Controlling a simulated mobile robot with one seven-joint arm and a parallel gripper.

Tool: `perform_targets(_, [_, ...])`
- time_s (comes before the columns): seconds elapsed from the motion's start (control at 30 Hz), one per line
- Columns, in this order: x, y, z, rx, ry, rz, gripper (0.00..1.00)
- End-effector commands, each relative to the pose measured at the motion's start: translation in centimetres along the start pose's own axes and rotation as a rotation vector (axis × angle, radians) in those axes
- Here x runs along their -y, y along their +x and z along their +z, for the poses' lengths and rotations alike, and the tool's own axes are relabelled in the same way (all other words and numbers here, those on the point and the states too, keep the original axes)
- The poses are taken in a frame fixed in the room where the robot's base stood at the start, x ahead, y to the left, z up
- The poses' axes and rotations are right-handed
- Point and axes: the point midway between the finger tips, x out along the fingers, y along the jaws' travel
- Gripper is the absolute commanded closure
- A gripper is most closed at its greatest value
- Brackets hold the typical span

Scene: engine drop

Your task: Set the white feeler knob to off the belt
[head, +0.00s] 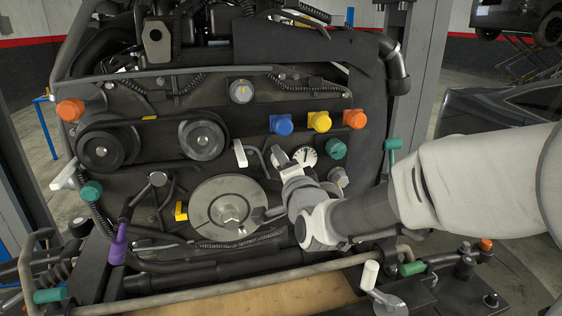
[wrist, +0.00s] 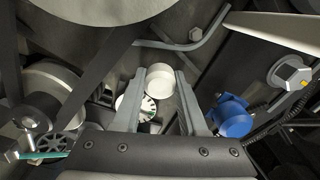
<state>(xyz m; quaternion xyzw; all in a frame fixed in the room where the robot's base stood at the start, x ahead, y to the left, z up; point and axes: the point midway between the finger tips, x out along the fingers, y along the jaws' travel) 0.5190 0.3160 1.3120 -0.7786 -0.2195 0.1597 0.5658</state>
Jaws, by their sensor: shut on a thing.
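The white knob (wrist: 160,78) shows as a short white cylinder between the two finger ends of my gripper (wrist: 162,82) in the wrist view. The fingers are shut on it, one on each side. In the head view, my gripper (head: 283,160) reaches in from the right, in front of the engine face. There the knob is hidden or cannot be told from the fingers. A white dial with dark and green marks (head: 304,156) sits close beside it; it also shows in the wrist view (wrist: 148,104). A dark belt (wrist: 92,80) runs past on the left in the wrist view.
Blue (head: 281,124), yellow (head: 319,121) and orange (head: 355,118) knobs stand just above my gripper. A white lever handle (head: 240,152) and a large grey pulley (head: 228,205) are to its left. A teal knob (head: 336,148) is close on the right. A bent rod (wrist: 185,45) lies beyond the fingertips.

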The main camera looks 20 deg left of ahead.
Motion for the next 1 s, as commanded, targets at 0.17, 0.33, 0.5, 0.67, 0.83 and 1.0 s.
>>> perform_targets(0.17, [0.0, -0.4, 0.0, -0.001, -0.002, -0.004, 1.0])
perform_targets(0.33, [0.0, -1.9, 0.0, -0.002, -0.003, -0.005, 1.0])
perform_targets(0.5, [0.0, -2.6, 0.0, -0.002, -0.001, -0.003, 1.0])
perform_targets(0.67, [0.0, -2.6, 0.0, -0.001, -0.001, -0.001, 1.0])
perform_targets(0.83, [0.0, -2.7, 0.0, 0.0, -0.001, 0.0, 0.47])
perform_targets(1.0, [0.0, -2.6, 0.0, 0.0, -0.001, 0.0, 0.27])
